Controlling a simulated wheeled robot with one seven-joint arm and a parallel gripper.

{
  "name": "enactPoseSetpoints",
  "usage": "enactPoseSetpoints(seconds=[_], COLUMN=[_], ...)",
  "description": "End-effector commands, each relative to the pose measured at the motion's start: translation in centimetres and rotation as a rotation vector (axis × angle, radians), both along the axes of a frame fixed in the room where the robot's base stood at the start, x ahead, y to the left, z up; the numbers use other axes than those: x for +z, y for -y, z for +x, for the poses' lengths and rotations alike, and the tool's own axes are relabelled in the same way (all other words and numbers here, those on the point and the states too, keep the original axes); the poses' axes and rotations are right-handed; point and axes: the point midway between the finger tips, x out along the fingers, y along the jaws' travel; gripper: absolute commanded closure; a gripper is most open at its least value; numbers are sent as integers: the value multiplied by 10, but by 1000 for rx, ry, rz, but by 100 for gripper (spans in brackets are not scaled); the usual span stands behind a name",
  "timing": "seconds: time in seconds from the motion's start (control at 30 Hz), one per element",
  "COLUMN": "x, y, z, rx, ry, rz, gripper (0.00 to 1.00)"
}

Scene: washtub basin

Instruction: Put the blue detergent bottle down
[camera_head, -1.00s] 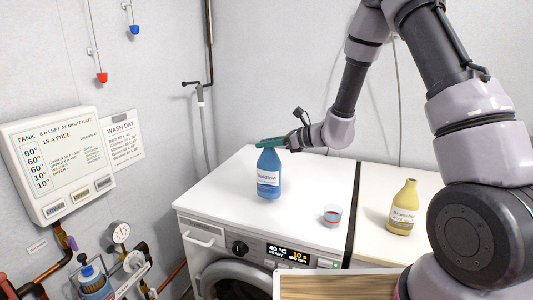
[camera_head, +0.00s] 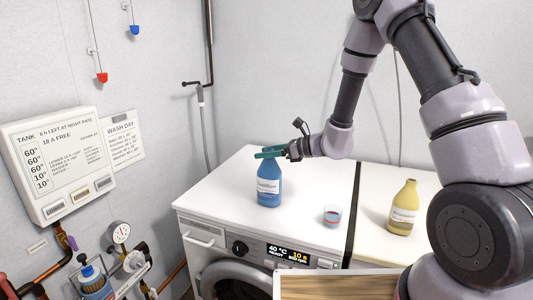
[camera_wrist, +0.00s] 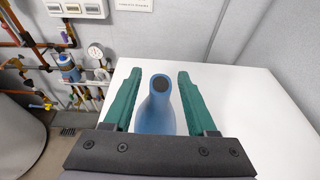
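The blue detergent bottle (camera_head: 269,187) stands upright on the white washing machine top (camera_head: 232,181), left of the cup. My gripper (camera_head: 270,153) is at its neck, reaching in from the right. In the wrist view the two green fingers of my gripper (camera_wrist: 159,90) lie on either side of the bottle (camera_wrist: 158,112). A gap shows between each finger and the neck, so the gripper is open around it. The bottle's dark round top shows; its base is hidden in the wrist view.
A yellow bottle (camera_head: 402,208) stands on the cream surface beyond a dark gap. The machine top behind and left of the blue bottle is clear.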

Motion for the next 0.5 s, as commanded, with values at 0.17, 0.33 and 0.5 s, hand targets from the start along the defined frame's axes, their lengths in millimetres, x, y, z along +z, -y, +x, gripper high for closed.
enactPoseSetpoints(seconds=[0.17, 0.33, 0.5], x=[5, 14, 25], y=[6, 34, 67], z=[-2, -12, -26], rx=[-2, -4, -4], ry=[1, 1, 2], rz=[-1, 1, -1], gripper=[43, 43, 43])
